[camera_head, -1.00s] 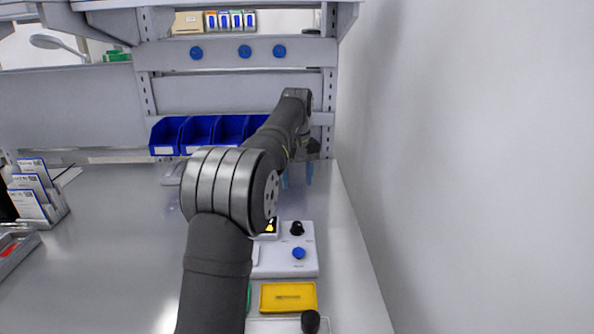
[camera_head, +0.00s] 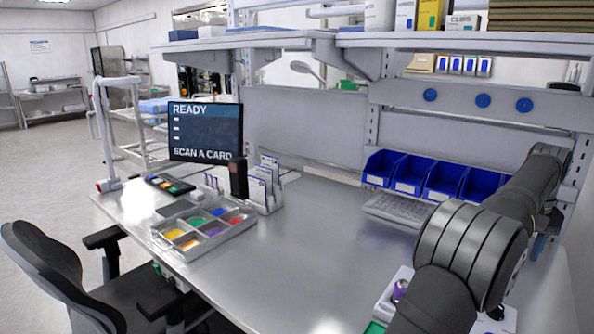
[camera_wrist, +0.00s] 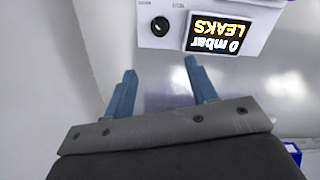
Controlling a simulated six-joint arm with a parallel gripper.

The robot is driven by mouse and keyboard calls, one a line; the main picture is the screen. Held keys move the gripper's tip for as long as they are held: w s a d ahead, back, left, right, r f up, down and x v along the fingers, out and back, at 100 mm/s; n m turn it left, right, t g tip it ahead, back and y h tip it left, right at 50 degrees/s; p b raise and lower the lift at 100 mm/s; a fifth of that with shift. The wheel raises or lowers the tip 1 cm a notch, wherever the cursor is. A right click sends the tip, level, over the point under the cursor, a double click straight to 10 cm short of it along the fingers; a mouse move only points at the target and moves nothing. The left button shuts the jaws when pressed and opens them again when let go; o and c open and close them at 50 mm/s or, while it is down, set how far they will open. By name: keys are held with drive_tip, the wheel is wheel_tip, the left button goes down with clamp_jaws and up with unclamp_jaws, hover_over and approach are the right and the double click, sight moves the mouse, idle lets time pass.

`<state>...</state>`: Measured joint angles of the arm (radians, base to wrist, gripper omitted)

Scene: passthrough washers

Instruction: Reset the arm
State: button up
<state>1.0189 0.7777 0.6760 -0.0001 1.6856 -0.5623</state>
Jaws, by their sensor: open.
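My gripper (camera_wrist: 158,82) shows in the wrist view with its two blue fingers spread apart and nothing between them. A white device (camera_wrist: 218,10) lies beyond the fingertips, with a black knob and a small display (camera_wrist: 217,34) reading "0 mbar LEAKS", upside down in this view. In the head view my arm reaches up the right side of the bench toward the back shelf, and it hides most of my gripper and much of the white device (camera_head: 388,305).
A bench (camera_head: 300,245) carries a sorting tray (camera_head: 205,228), card holders (camera_head: 265,185) and a keyboard (camera_head: 398,208). Blue bins (camera_head: 410,172) line the back. A monitor (camera_head: 205,132) reads "READY, SCAN A CARD". A chair (camera_head: 70,270) stands at front left. The bench middle is clear.

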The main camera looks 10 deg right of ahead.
wheel_tip(320, 180, down, 17)
idle(0.5)
wheel_tip(320, 180, up, 18)
wheel_tip(320, 180, down, 18)
drive_tip(key=shift+f, duration=0.2)
drive_tip(key=shift+r+m, duration=0.25)
drive_tip(key=shift+m, duration=0.55)
drive_tip(key=m, duration=1.1)
drive_tip(key=shift+m, duration=0.4)
drive_tip(key=m, duration=0.4)
